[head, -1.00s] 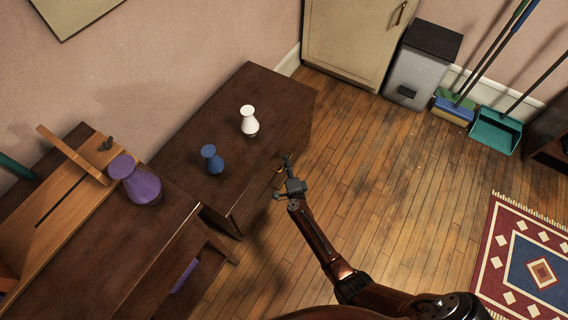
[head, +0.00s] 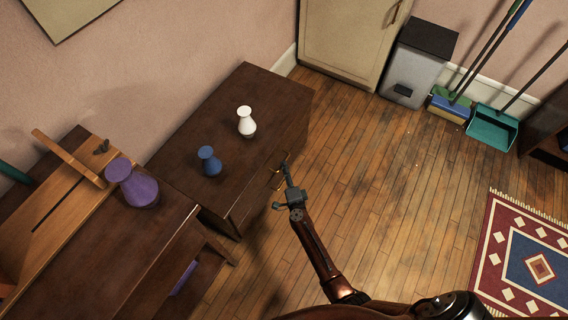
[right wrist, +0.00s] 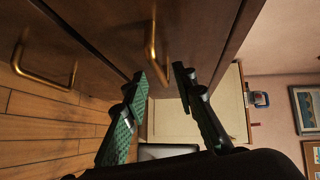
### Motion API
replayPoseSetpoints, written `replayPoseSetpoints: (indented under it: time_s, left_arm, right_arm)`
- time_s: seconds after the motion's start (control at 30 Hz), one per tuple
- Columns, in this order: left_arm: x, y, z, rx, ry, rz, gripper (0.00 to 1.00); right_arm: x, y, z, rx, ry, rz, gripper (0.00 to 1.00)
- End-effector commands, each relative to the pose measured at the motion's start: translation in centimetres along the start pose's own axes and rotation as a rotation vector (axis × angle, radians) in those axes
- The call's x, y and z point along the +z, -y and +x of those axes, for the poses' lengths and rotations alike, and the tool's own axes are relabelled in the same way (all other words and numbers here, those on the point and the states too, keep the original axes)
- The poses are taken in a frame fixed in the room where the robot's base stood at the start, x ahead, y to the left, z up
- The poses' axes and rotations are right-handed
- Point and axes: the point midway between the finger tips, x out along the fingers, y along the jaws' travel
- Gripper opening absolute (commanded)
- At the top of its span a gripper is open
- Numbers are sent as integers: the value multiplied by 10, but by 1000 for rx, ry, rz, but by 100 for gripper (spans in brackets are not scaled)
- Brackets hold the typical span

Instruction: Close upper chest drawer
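The dark wood chest (head: 262,100) stands against the wall, with a white vase (head: 246,122) and a blue vase (head: 209,160) upright on top. In the right wrist view, its upper drawer's brass handle (right wrist: 153,48) is just beyond my fingertips, and a lower brass handle (right wrist: 48,80) shows at the left. My right gripper (head: 281,186) is at the chest's front beside the upper handle; in the right wrist view it (right wrist: 160,78) is open, with nothing between its fingers. I cannot tell how far the upper drawer stands out. My left gripper is out of view.
A dark table (head: 105,262) at the left holds a purple vase (head: 132,184) and a wooden piece. A cream cabinet (head: 350,40), a grey bin (head: 418,65) and a teal dustpan (head: 492,129) stand at the back. Wood floor right of the chest is clear up to a patterned rug (head: 525,255).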

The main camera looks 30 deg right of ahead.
Motion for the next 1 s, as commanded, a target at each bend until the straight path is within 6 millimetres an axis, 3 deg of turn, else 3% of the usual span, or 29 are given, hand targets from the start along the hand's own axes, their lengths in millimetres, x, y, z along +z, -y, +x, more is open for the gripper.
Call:
replayPoseSetpoints:
  time_s: [0.23,0.87,1.0]
  left_arm:
    - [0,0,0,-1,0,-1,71]
    - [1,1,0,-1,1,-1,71]
    - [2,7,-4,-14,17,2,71]
  right_arm:
    - [-1,0,-28,0,-2,-1,26]
    - [-1,0,-31,-1,1,-5,26]
    - [-5,-2,-45,-9,71,-90,26]
